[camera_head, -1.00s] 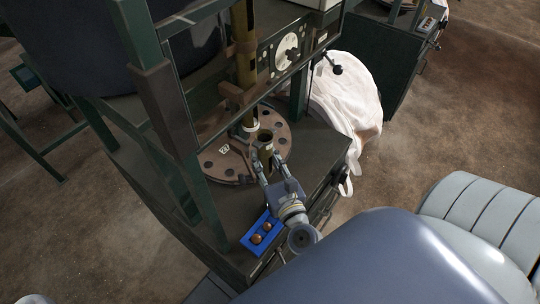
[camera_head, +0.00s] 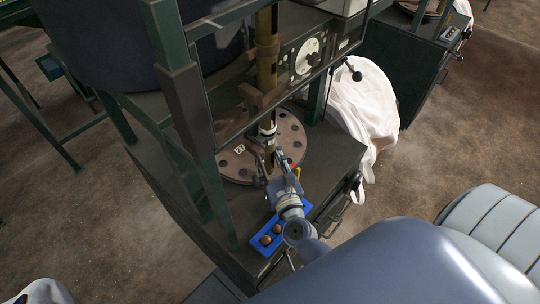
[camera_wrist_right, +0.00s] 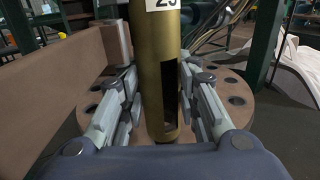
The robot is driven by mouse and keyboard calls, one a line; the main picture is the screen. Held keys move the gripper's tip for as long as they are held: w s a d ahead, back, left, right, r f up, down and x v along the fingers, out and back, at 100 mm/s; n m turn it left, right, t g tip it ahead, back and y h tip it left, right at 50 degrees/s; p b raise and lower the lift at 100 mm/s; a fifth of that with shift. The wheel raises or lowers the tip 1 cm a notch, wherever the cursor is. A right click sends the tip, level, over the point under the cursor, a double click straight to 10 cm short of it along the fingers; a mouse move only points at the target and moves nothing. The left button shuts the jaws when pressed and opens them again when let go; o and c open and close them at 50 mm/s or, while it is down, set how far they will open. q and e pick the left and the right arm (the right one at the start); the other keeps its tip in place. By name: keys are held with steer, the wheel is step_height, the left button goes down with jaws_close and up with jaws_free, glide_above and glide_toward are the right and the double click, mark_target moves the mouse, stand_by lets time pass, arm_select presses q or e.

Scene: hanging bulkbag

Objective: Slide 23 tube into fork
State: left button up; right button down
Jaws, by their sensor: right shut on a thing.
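The brass tube (camera_wrist_right: 158,60) stands upright between the fingers of my right gripper (camera_wrist_right: 160,100) in the right wrist view. It has a white number label, cut off at the top edge, and a dark slot low on its side. In the head view my right gripper (camera_head: 270,172) is shut on the tube (camera_head: 270,150) above the round brown plate (camera_head: 292,132). Brown brackets (camera_head: 258,96) sit on the upright brass column above it. I cannot tell which part is the fork, or whether the tube is in it. My left gripper is not in view.
The round plate has several holes and a small number tag (camera_head: 239,149). A blue button box (camera_head: 258,245) is close to my right wrist. Green frame posts (camera_head: 205,140) rise at the left. A white bag (camera_head: 355,105) hangs right of the cabinet.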

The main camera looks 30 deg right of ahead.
stand_by(0.4)
steer(key=c, duration=1.1)
jaws_free()
steer(key=shift+f, duration=0.1)
steer(key=shift+s, duration=0.1)
steer(key=s, duration=0.4)
steer(key=s+a, duration=0.1)
steer(key=s, duration=0.2)
steer(key=s+a, duration=0.1)
steer(key=s, duration=0.3)
steer(key=shift+s+a, duration=0.15)
steer(key=shift+s, duration=0.2)
